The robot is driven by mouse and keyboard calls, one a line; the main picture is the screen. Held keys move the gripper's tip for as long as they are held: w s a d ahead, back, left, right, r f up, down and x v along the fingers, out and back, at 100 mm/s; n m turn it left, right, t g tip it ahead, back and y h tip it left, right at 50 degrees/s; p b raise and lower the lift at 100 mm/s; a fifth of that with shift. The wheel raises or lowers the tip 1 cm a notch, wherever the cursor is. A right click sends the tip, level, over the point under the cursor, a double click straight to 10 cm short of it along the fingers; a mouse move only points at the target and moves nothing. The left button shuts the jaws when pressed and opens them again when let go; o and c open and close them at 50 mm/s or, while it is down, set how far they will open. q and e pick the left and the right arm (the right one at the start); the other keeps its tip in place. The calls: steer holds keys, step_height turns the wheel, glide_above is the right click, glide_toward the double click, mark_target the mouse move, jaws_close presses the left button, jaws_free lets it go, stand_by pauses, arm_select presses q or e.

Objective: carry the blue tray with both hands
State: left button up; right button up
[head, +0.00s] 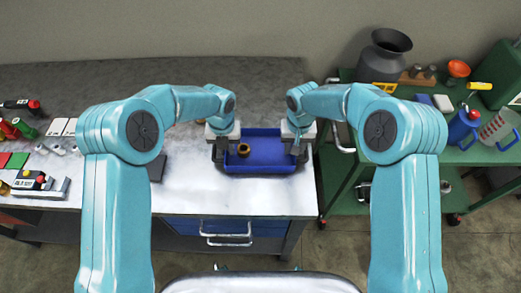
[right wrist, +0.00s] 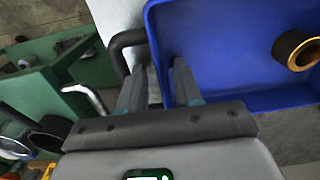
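The blue tray (head: 265,158) lies on the work table, with a short brass ring (head: 243,150) inside it near its left side. In the right wrist view the tray (right wrist: 220,45) fills the upper right, with the ring (right wrist: 297,50) at the edge. A dark looped handle (right wrist: 128,40) stands out from the tray's side. My right gripper (right wrist: 158,85) is open, its fingers apart around the tray's edge and handle; contact is unclear. My left gripper (head: 220,150) is at the tray's left end; its finger gap is too small to judge.
The grey-topped table (head: 190,185) has tools and small coloured parts on its left. A green cart (head: 345,175) stands right of the table, carrying a dark metal can (head: 385,55), a blue canister (head: 462,128) and a clear jug (head: 497,128). Floor shows in front.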

arm_select(q)
steer(key=shift+s+a, duration=0.1)
jaws_close()
arm_select(e)
steer(key=shift+s+a, duration=0.1)
steer(key=c, duration=0.4)
jaws_close()
stand_by(0.6)
